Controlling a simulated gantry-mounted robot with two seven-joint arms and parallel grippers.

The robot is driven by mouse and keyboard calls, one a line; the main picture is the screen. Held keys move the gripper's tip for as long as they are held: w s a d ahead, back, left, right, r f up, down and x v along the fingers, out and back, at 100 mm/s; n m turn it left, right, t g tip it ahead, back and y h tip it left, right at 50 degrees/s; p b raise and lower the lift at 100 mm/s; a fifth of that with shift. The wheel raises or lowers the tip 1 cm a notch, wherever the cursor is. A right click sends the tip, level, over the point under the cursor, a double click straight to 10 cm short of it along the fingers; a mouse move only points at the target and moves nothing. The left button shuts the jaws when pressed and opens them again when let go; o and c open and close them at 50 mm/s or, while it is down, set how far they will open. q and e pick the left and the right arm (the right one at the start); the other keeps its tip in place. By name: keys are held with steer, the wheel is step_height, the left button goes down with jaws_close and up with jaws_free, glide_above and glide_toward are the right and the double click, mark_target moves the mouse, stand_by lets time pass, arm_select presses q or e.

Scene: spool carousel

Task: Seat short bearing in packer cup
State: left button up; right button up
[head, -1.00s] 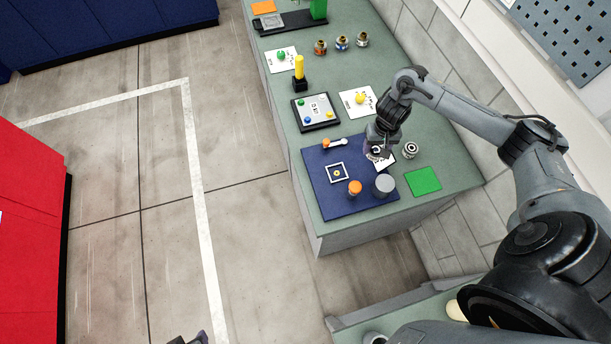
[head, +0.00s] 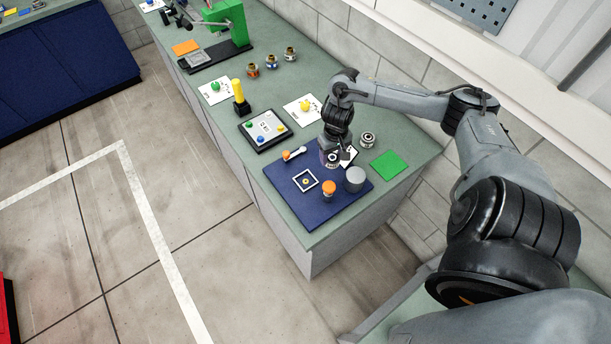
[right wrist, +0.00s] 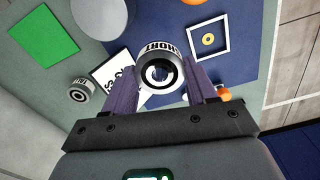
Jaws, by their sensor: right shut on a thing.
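The short bearing (right wrist: 161,73) is a silver ring with a dark hole and a white band reading "SHORT". In the right wrist view my right gripper (right wrist: 163,85) is shut on it, one purple finger on each side. In the head view the right gripper (head: 332,158) is over the far part of the blue mat (head: 290,184), beside a white printed card (head: 348,156). I cannot tell for sure which item is the packer cup; a plain grey cylinder (head: 354,180) stands on the mat, to the right of an orange-topped cylinder (head: 329,190). My left gripper is not in view.
A white square frame (head: 305,181) with a yellow ring and an orange-ended tool (head: 293,153) lie on the mat. A second bearing (head: 368,139) and a green square (head: 389,164) are to the right. A tray (head: 263,131) and yellow post (head: 240,97) are farther back.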

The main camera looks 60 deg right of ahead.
steer(key=w+a+f, duration=0.1)
steer(key=w+a, duration=0.1)
steer(key=w+a+f, duration=0.4)
steer(key=shift+w+f, duration=0.1)
steer(key=shift+w, duration=0.25)
steer(key=shift+f+b, duration=0.9)
steer(key=shift+f, duration=1.15)
steer(key=shift+f, duration=0.1)
steer(key=o, duration=1.3)
